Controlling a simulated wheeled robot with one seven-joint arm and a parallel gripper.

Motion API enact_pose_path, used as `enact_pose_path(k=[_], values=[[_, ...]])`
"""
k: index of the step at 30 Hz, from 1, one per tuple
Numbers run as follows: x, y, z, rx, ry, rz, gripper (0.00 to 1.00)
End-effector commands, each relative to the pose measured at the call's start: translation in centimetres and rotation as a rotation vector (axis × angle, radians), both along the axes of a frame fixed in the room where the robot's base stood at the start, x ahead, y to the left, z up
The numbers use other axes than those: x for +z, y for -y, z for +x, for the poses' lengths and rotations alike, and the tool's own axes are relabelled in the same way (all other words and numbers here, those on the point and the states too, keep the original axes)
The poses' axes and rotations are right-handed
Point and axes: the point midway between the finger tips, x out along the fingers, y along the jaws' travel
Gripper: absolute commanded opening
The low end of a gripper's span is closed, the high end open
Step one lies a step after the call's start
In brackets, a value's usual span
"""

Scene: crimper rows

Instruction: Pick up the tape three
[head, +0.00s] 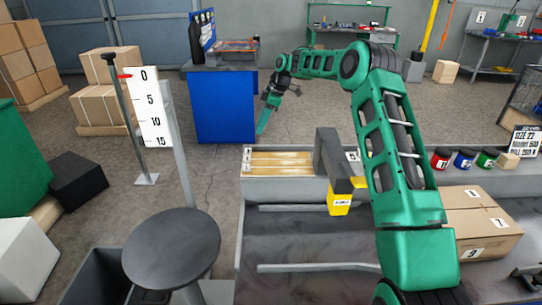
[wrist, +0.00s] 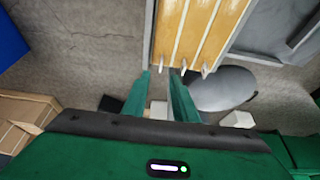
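Three long tan strips, apparently the tapes (head: 285,163), lie side by side in lanes at the left end of the grey bench. Small number plates mark their left ends, too small to read surely. In the wrist view the strips (wrist: 200,30) run away from the picture's middle, each with a pale tip. I cannot tell surely which is tape three. My gripper (wrist: 160,73) is open and empty, its green fingers apart near the pale tips of the left strips. In the head view it hangs behind the bench's left end, apart from the strips.
A grey post with a yellow labelled block (head: 340,203) stands right of the strips. A dark round disc (head: 172,247) and a scale board (head: 150,108) stand left. Boxes (head: 480,222) and several coloured jars (head: 464,159) are at right. A blue cabinet (head: 225,105) stands behind.

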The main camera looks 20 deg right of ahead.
Motion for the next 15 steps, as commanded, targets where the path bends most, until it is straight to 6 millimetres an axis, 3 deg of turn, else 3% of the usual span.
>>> enact_pose_path(k=[9, 15], values=[[-3.9, -0.7, 0.4, -0.008, -0.002, 0.000, 0.26], [-5.2, -1.2, 0.5, -0.009, -0.001, -0.001, 0.26]])
